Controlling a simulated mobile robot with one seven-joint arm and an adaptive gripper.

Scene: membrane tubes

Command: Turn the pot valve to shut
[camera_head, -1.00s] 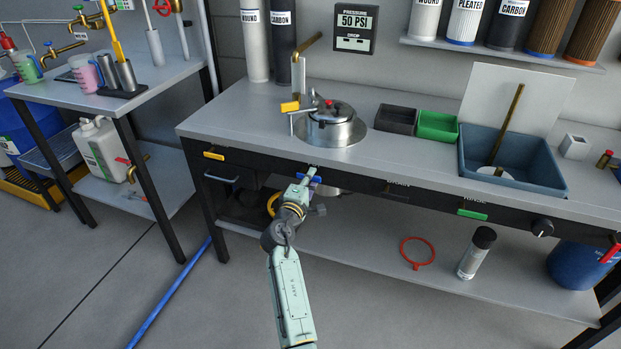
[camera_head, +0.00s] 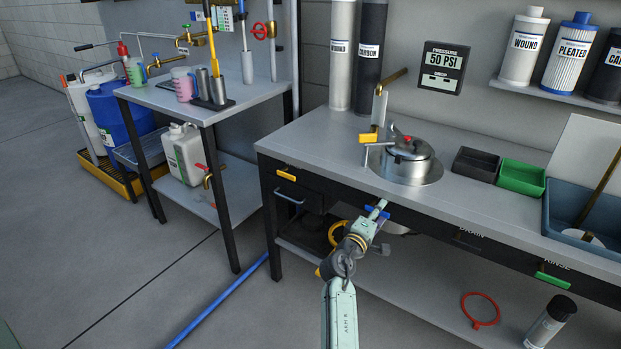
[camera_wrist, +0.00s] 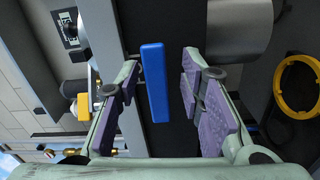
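A metal pot (camera_head: 408,157) with a red-knobbed lid is set in the bench top. A blue lever handle (camera_wrist: 154,82) shows in the wrist view on the dark bench front; in the head view, a little blue (camera_head: 372,211) shows at my gripper, below the pot. No label on the blue handle is readable. My gripper (camera_wrist: 160,62) is open, with the handle between its two fingers. Clear gaps show on both sides of the handle in the wrist view. In the head view, my gripper (camera_head: 376,209) partly hides the handle.
A yellow handle (camera_head: 287,174) is left along the bench front and a green handle (camera_head: 552,281) is right. A yellow ring (camera_wrist: 299,87) is near the gripper's right side. A red ring (camera_head: 481,310) lies on the lower shelf. Open floor lies left of the bench.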

